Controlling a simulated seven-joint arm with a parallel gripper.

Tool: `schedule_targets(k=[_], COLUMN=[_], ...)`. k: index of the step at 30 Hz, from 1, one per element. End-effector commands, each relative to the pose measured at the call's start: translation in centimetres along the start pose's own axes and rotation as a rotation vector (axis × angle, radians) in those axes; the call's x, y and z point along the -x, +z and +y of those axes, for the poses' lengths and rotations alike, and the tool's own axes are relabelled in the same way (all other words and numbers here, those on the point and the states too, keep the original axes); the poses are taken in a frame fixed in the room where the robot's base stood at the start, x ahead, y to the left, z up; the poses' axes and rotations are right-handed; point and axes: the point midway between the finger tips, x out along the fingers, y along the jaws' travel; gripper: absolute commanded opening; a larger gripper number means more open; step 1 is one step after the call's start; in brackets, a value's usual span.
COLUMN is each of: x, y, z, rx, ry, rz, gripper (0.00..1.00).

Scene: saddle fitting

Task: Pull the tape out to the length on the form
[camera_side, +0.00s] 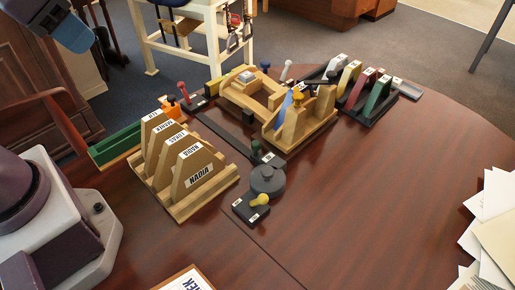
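A round grey disc-shaped case (267,180) sits on the table near the middle, and it may be the tape housing. A small dark block with a yellow knob (261,200) lies just in front of it. I cannot tell whether any tape is drawn out. A framed card (187,282) with partly cut-off lettering is at the bottom edge; I cannot tell if it is the form. My gripper is not visible.
A wooden rack (185,165) of labelled wedge-shaped boards stands left of the case. A wooden fixture (290,118) and a black rack of coloured arched pieces (365,90) stand behind. Papers (492,225) lie at the right edge. The front right table is clear.

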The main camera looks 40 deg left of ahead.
Motion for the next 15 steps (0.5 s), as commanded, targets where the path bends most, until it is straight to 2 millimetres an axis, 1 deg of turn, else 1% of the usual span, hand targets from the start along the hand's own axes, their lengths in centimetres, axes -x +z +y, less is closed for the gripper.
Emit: schedule_targets(k=[1,2,3,5,8,11,14,15], x=[-0.4,-0.8,-1.4,-2.4,-4.3,-6.7,-9.4,-10.6], y=[0.1,0.2,0.2,-0.1,-1.3,-3.1,-4.8,-5.4], z=[0.1,0.2,0.4,0.7,1.5,2.4,3.4,3.9], rx=[-0.007,-0.011,-0.018,-0.031,-0.053,-0.040,0.002,0.025], ry=[0.003,0.006,0.009,0.016,0.028,0.032,0.024,0.018], rz=[-0.022,-0.041,-0.072,-0.121,-0.211,-0.290,-0.359,-0.385], gripper=[0.32,0.39,0.48,0.48,0.48,0.48,0.48,0.48])
